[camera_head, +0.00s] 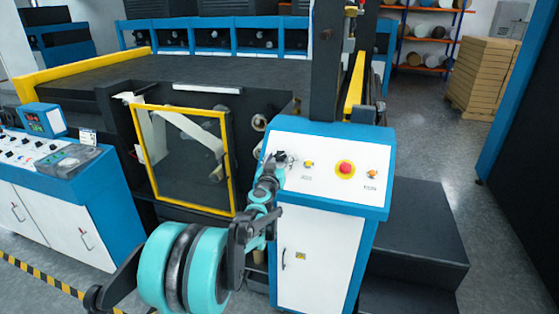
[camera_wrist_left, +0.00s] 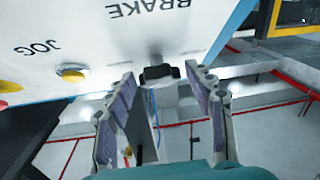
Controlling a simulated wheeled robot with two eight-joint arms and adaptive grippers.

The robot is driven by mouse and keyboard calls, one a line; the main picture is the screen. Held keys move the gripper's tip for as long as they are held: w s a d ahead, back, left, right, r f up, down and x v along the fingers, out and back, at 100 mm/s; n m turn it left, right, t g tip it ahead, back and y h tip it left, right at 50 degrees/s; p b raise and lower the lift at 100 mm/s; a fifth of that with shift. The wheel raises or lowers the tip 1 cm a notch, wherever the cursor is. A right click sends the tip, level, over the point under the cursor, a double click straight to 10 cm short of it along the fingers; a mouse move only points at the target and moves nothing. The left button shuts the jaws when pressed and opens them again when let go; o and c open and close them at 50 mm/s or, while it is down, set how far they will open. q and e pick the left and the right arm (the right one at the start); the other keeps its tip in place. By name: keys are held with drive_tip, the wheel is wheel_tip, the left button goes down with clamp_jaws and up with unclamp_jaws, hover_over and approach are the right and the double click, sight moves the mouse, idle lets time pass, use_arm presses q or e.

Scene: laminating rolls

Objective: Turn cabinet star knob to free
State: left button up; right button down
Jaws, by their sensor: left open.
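The black star knob (camera_head: 280,156) sits at the left end of the sloped white panel (camera_head: 327,172) on the blue and white cabinet. In the left wrist view the knob (camera_wrist_left: 158,76) stands below the printed word BRAKE. My left gripper (camera_head: 277,165) reaches up to the knob from the front. In the left wrist view its two fingers (camera_wrist_left: 160,84) are spread, one on each side of the knob, with gaps visible. The gripper partly hides the knob in the head view, and its turned position cannot be told. My right gripper is not in view.
Right of the knob are a yellow JOG button (camera_head: 309,163), a red mushroom button (camera_head: 345,168) and an orange button (camera_head: 371,174). A yellow-framed window (camera_head: 187,165) stands left of the cabinet. A dark step (camera_head: 420,235) lies to the right.

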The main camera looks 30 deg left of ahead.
use_arm(q)
drive_tip(key=shift+w, duration=0.15)
drive_tip(key=c, duration=1.2)
drive_tip(key=shift+o, duration=0.2)
